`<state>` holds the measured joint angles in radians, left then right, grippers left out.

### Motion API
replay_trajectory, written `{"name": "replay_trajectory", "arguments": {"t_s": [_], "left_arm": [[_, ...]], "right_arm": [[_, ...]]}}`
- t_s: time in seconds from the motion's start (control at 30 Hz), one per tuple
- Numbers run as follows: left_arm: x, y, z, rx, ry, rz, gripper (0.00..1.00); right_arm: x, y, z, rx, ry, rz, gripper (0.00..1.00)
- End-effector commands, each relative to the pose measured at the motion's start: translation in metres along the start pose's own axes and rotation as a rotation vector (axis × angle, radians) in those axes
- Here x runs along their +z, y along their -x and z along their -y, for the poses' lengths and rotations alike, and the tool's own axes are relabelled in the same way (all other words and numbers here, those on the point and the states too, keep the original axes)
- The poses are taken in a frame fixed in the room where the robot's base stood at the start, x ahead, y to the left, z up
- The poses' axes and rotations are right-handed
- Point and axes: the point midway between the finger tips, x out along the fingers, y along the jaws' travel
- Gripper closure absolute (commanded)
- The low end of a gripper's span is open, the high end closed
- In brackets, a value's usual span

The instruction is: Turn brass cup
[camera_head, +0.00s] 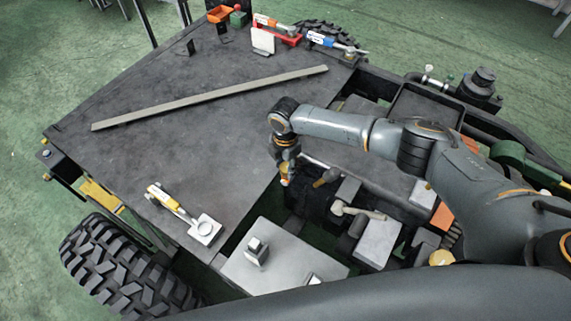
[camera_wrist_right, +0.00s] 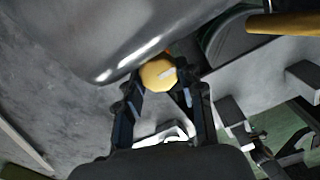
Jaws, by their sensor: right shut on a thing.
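The brass cup (camera_wrist_right: 157,74) is a small round gold piece with a pale mark on its face. In the right wrist view it sits between the fingertips of my right gripper (camera_wrist_right: 160,92), under a large grey rounded body. In the head view my right gripper (camera_head: 286,172) points down beside the edge of the dark deck, with a bit of gold showing at its fingers. It is shut on the cup. How the cup is seated below is hidden. My left gripper is not in view.
The dark deck (camera_head: 180,150) carries a long flat bar (camera_head: 210,97) and a yellow-and-white tool (camera_head: 172,203). Grey blocks and a pale fitting (camera_head: 357,212) crowd the open bay right of the gripper. A gold cap (camera_head: 441,258) is near my arm. A large tyre (camera_head: 115,265) stands front left.

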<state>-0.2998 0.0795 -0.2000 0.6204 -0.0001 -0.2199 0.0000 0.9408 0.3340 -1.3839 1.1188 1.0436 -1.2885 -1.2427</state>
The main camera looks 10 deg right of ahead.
Motion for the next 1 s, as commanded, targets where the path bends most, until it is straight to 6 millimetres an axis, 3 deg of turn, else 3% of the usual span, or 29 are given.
{"name": "replay_trajectory", "arguments": {"t_s": [0.5, 1.0], "left_arm": [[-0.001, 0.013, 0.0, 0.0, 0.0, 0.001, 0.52], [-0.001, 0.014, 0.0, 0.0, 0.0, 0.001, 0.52]], "right_arm": [[0.0, 0.001, -0.001, 0.0, -0.344, 0.0, 0.94], [0.001, 0.0, -0.002, 0.001, -0.417, 0.001, 0.94]]}}
